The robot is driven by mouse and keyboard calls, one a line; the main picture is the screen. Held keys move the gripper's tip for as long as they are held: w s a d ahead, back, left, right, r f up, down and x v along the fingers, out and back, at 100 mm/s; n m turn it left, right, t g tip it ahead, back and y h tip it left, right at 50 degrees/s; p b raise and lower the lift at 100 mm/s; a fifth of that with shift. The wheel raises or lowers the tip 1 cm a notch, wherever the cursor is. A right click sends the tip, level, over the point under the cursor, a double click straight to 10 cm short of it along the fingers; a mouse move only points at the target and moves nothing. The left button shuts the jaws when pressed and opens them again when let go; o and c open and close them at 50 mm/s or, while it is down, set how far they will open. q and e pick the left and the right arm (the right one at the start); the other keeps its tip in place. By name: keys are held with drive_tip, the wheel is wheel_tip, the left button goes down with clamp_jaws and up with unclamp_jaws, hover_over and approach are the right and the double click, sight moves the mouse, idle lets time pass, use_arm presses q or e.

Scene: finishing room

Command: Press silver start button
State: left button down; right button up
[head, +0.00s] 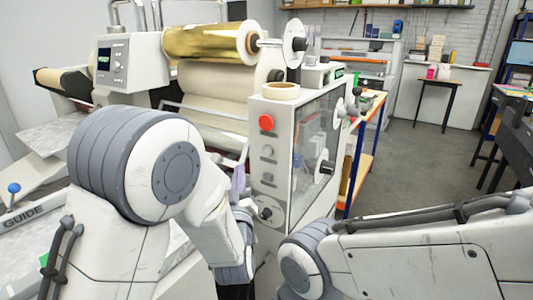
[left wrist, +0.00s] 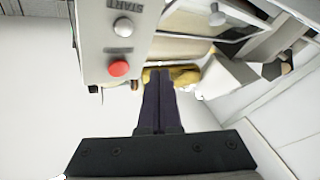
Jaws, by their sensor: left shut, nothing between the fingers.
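The machine's control panel (head: 257,200) faces me in the head view. A red button (head: 266,122) sits at its top, with a silver button (head: 267,152) below it. In the left wrist view the panel is upside down at the upper left. The silver button (left wrist: 123,27) there has START lettering beside it, and the red button (left wrist: 118,68) is closer to my fingers. My left gripper (left wrist: 160,78) is shut and empty, apart from both buttons and to one side of the panel. In the head view my left arm hides much of that gripper (head: 238,180). My right gripper is out of view.
A gold foil roll (head: 205,42) lies across the machine above a wide beige roll. A tape roll (head: 281,91) rests on top of the panel housing. Knobs stick out from the clear side cover. Open floor (head: 420,150) lies to the right.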

sight(268, 151)
use_arm(q)
drive_tip(key=shift+w+d+p, duration=0.25)
drive_tip(key=shift+w+d, duration=0.6)
drive_tip(key=shift+w, duration=0.35)
drive_tip(key=shift+w+d+p, duration=0.2)
drive_tip(key=shift+w+d, duration=0.7)
drive_tip(key=shift+w, duration=0.3)
drive_tip(key=shift+w+d+p, duration=0.25)
drive_tip(key=shift+w+d, duration=0.6)
drive_tip(key=shift+w, duration=0.35)
drive_tip(key=shift+w+d, duration=0.1)
drive_tip(key=shift+w+d+b, duration=0.1)
drive_tip(key=shift+b, duration=0.2)
drive_tip(key=shift+w, duration=0.15)
